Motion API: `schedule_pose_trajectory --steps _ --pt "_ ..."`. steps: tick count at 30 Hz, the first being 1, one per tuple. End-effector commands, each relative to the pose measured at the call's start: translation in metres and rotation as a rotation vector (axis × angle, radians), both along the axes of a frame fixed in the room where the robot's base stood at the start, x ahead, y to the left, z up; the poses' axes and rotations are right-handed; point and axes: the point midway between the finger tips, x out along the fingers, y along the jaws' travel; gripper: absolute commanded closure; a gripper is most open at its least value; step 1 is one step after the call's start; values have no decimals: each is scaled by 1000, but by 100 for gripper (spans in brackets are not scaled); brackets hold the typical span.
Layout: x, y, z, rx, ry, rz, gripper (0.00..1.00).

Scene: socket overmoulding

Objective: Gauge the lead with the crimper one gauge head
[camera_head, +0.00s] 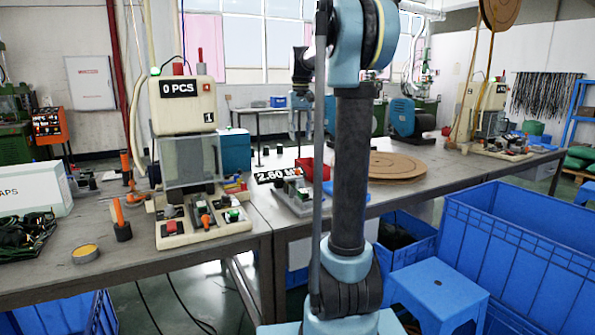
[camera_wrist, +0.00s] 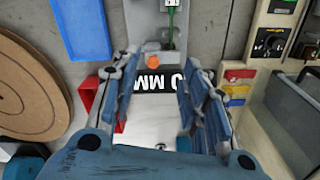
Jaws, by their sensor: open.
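The gauge head stands on the bench right of the crimper, and its black display (camera_head: 283,174) reads about 2.60 MM. In the wrist view the display (camera_wrist: 155,80) shows upside down between my fingers, with a grey body and an orange knob (camera_wrist: 152,61) by it. My gripper (camera_wrist: 159,72) is open and points down over the gauge head, with no lead visible between its fingers. The crimper (camera_head: 188,105) is marked 1 and reads 0 PCS. Dark leads (camera_head: 22,236) lie heaped at the left end of the bench. I cannot single out one lead at the gauge.
A red bin (camera_wrist: 88,95), a blue tray (camera_wrist: 82,28) and a brown disc (camera_wrist: 28,92) lie beside the gauge head. The crimper's base with coloured blocks (camera_wrist: 237,85) is close on the other side. A blue stool (camera_head: 437,290) and crates stand below the bench.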

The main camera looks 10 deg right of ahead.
Motion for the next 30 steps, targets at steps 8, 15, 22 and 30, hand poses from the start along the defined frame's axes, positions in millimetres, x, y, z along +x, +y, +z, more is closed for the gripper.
schedule_pose_trajectory --steps 8,15,22,30 --pt "54 0 9 0 23 3 59" --pt "63 0 3 1 27 4 59" --pt "63 1 -30 1 26 4 59" --pt "63 1 -78 1 26 4 59"
